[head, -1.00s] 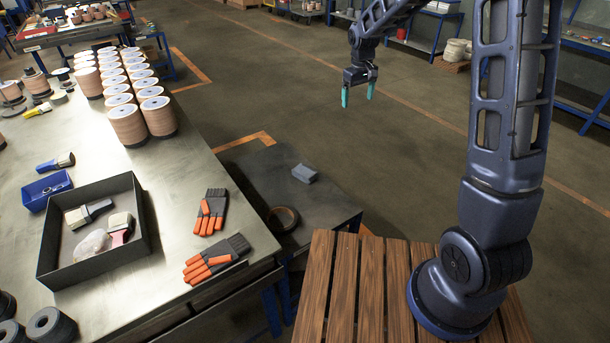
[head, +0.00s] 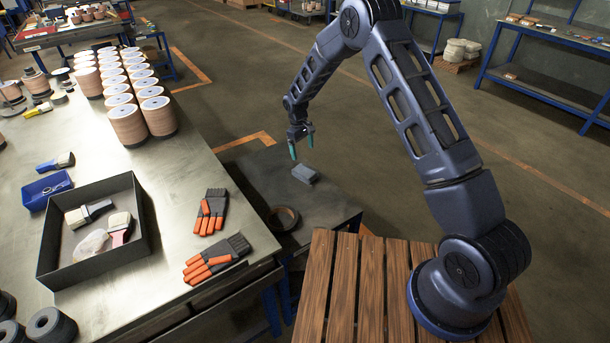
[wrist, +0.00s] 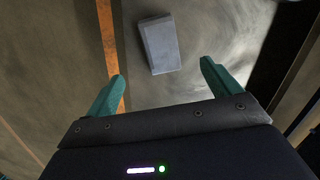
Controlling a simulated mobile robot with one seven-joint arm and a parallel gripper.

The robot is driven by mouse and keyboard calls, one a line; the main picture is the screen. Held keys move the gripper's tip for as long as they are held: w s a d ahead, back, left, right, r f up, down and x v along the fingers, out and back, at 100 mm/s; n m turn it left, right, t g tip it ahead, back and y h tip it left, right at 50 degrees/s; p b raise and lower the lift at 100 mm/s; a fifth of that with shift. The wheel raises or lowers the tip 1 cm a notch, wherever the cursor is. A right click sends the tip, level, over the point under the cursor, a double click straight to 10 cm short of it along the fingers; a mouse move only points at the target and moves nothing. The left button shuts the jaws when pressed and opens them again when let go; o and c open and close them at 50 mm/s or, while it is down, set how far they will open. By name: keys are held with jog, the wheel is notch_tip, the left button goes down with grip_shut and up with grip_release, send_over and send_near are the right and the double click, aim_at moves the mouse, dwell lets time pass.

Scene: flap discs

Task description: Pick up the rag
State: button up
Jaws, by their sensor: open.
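The rag (head: 304,174) appears as a small grey-blue folded block lying on a low dark table (head: 335,205). In the wrist view the rag (wrist: 160,45) lies ahead of the fingertips, roughly between their lines and slightly turned. My gripper (head: 301,147) is open and empty, with teal fingers pointing down. It is above the low table, close to the rag in the head view and apart from it. Both fingers also show in the wrist view (wrist: 162,72), with a clear gap between them.
The higher metal workbench (head: 185,265) stands at left with gloves (head: 217,258), a black tray (head: 145,235) and stacked discs (head: 128,125). My arm's slatted base platform is at front right.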

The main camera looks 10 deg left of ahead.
aim_at(305, 171)
jog(key=shift+s+d+f, duration=0.1)
jog(key=shift+d+f, duration=0.1)
jog(key=shift+f, duration=1.65)
jog(key=shift+s+d+f, duration=0.1)
jog(key=shift+d+f, duration=0.05)
jog(key=shift+f, duration=1.65)
jog(key=shift+s+d+f, duration=0.1)
jog(key=shift+d+f, duration=0.1)
jog(key=shift+f, duration=1.65)
jog(key=c, duration=1.1)
jog(key=shift+o, duration=0.2)
jog(key=shift+r, duration=0.1)
notch_tip(305, 171, up, 20)
jog(key=shift+f, duration=0.1)
